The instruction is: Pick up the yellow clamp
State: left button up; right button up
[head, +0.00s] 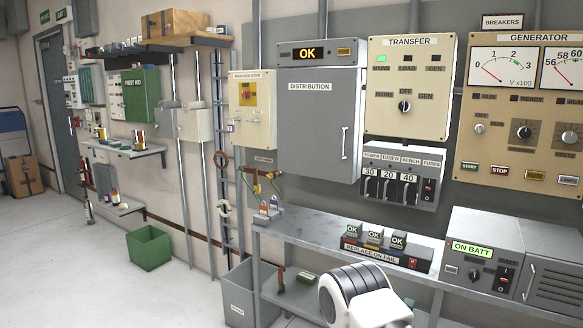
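I cannot make out the yellow clamp for certain. A small yellow-green fitting (256,189) hangs on the wall below the mains isolator box (251,112), with red and dark parts beside it. It is too small to tell whether it is the clamp. Small grey and red pieces (264,209) stand at the left end of the grey bench (300,222). A white and black part of my own arm shows at the bottom, in front of the bench. Neither gripper is in view.
A grey distribution cabinet (318,125) is shut above the bench. A battery unit (484,250) and a low box with OK modules (386,255) stand on the bench. A grey bin (240,300) and a green crate (149,247) stand on the floor. The left floor is mostly clear.

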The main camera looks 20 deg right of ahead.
aim_at(256, 186)
jog(key=i+l+z, duration=0.1)
jog(key=i+l, duration=0.25)
jog(key=i+l+z, duration=0.1)
jog(key=i+l, duration=0.2)
jog(key=i, duration=0.3)
jog(key=i+l+z, duration=0.15)
jog(key=i, duration=0.3)
jog(key=i+j+z, duration=0.45)
jog(key=j, duration=0.25)
jog(key=i+j+z, duration=0.25)
jog(key=j, duration=0.15)
jog(key=i+j+z, duration=0.25)
jog(key=j, duration=0.15)
jog(key=k, duration=0.05)
